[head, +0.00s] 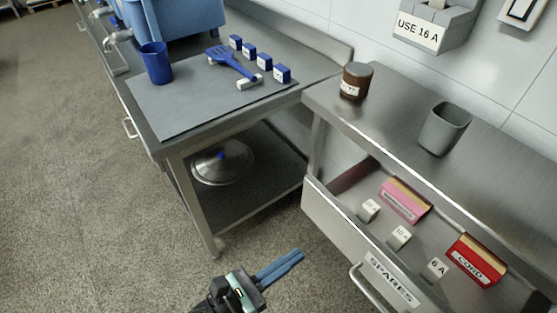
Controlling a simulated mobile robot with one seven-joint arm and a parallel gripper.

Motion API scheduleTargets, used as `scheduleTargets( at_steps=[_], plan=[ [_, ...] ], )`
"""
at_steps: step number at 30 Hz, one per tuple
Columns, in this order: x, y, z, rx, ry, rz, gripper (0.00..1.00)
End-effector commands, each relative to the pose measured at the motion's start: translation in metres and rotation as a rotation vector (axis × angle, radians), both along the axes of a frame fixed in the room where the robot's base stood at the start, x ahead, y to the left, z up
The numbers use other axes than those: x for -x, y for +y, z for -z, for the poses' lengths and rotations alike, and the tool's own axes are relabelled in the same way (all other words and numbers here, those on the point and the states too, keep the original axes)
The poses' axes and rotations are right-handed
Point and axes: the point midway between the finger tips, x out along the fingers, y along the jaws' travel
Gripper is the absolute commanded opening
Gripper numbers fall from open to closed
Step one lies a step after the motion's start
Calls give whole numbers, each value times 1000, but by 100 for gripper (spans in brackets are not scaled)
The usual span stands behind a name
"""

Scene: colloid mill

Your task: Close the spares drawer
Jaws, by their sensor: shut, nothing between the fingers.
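The spares drawer (333,220) is pulled open under the right-hand steel counter. Its front carries a "SPARES" label (391,278) and a bar handle (367,290). Inside lie several small grey blocks, one marked "6 A" (437,268), a pink box (404,202) and a red box labelled "CORD" (475,262). My gripper (296,257) is at the bottom centre, over the floor, to the left of the drawer front and apart from it. Its blue fingers are together with nothing between them. The drawer's right end runs out of the picture.
A steel table (213,138) at left bears a blue jug (156,63), a blue spatula (232,62) and several small blocks. A lid (222,163) sits on its lower shelf. A brown jar (355,80) and grey cup (444,128) stand on the right counter (400,112). Floor at left is clear.

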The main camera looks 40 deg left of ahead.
Motion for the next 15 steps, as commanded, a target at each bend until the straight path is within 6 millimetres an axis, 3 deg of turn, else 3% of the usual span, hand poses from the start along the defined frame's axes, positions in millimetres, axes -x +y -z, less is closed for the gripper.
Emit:
scheduleTargets(
  at_steps=[6,15],
  plan=[
    [-45,-15,0,-1,-3,4,0],
    [-78,-25,0,-2,-2,0,0]
  ],
)
